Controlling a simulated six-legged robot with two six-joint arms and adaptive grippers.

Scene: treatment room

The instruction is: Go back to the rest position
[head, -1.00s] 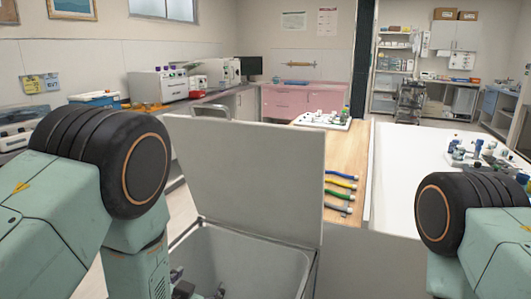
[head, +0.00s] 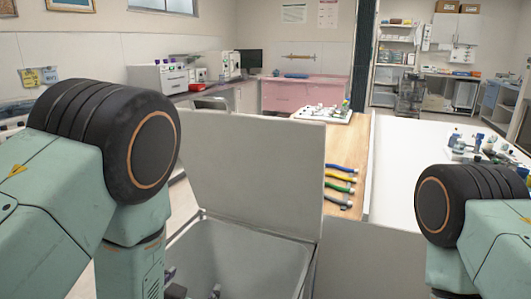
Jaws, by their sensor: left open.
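My left gripper (head: 192,293) shows only in part at the bottom edge, beside my left arm. Its dark fingertips are apart and nothing shows between them. It is over or inside the near left part of a grey open bin (head: 262,255); I cannot tell its depth. My left arm's green links and black joint hide much of the left side. My right arm comes in at the right edge, and its gripper is out of view.
The bin's raised lid (head: 252,165) stands in front of me. Right of it, several pliers-like tools (head: 341,180) lie on a wooden table (head: 348,145) with a white tray (head: 300,115) of small items. A white surface (head: 400,165) adjoins it. Pink cabinets (head: 290,97) stand behind.

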